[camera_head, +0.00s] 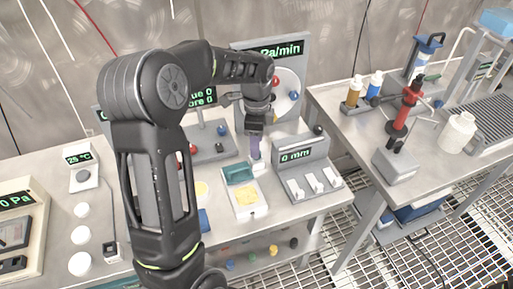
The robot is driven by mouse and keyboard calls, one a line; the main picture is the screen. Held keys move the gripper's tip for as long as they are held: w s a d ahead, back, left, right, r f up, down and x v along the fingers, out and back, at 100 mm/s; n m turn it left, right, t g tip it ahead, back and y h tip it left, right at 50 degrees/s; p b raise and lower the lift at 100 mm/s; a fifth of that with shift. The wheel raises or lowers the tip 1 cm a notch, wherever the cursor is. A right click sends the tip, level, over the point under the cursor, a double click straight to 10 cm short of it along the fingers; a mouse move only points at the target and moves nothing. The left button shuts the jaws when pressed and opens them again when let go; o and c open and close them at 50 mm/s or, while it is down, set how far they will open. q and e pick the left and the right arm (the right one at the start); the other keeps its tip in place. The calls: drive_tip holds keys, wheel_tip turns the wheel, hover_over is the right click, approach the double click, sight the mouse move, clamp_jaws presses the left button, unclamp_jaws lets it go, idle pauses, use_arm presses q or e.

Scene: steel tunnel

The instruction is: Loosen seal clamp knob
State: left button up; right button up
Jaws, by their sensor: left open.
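My left arm rises through the middle of the camera_head view and bends down to the right. My left gripper (256,132) points down over the table and is open. A small lavender piece (256,150) stands just below its fingers; I cannot tell whether they touch. Below is a pale tray (247,208) with a teal block (240,172) and a yellow patch. I cannot tell for sure which part is the seal clamp knob. A dark round knob (318,129) tops the grey "0 mm" unit (296,155) to the right. My right gripper is not in view.
A round panel (288,88) with red and blue knobs stands behind the gripper. A temperature unit (83,165) and white discs are at left. The right-hand table (350,125) holds bottles and a red-handled device (405,110).

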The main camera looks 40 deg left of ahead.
use_arm(q)
drive_tip(key=shift+f, duration=1.55)
drive_tip(key=shift+c, duration=0.6)
clamp_jaws()
